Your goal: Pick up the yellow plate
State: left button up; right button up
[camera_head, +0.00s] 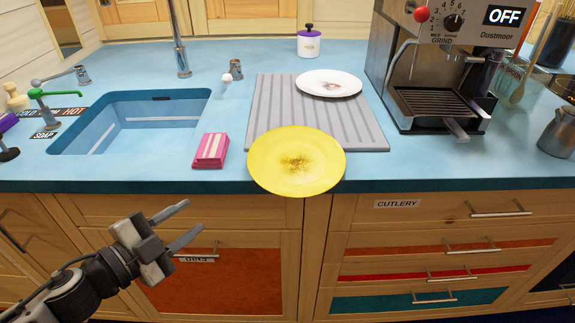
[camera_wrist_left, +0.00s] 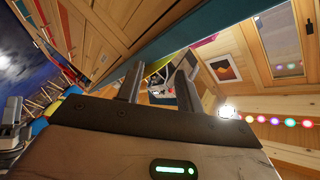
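The yellow plate (camera_head: 297,160) lies on the blue counter, with a brownish smudge in its middle. Its front edge sticks out past the counter's front edge and its back part overlaps the grey drainboard. My left gripper (camera_head: 187,225) is open and empty, in front of the cabinet doors, below and to the left of the plate. In the left wrist view the two fingers (camera_wrist_left: 158,84) stand apart with nothing held between them, and a small sliver of yellow shows beyond them. My right gripper is in neither view.
A white plate (camera_head: 329,83) with a smudge lies on the grey drainboard (camera_head: 262,100). A pink sponge (camera_head: 210,150) lies left of the yellow plate, by the sink (camera_head: 140,122). A coffee grinder machine (camera_head: 440,70) stands at right. A purple-lidded jar (camera_head: 309,42) stands at the back.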

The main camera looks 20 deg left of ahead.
pick_arm(q)
notch_tip(320, 180, up, 4)
jog(key=d+m+g+h, duration=0.3)
jog(key=m+h, duration=0.1)
jog(key=m, duration=0.5)
send_near(270, 187)
jog(key=shift+w, duration=1.05)
jog(key=w+d+p, duration=0.2)
jog(key=p, duration=0.1)
jog(key=shift+d+f+g+h, duration=0.3)
jog(key=shift+f, duration=0.1)
jog(key=shift+w+d+f+p, duration=0.25)
jog(key=shift+w+d+p, duration=0.1)
jog(key=shift+d, duration=0.15)
jog(key=p+x, duration=0.2)
jog(key=x, duration=0.2)
jog(key=shift+w+d, duration=0.15)
jog(key=shift+w+d+f, duration=0.1)
jog(key=shift+d, duration=0.05)
grip_shut()
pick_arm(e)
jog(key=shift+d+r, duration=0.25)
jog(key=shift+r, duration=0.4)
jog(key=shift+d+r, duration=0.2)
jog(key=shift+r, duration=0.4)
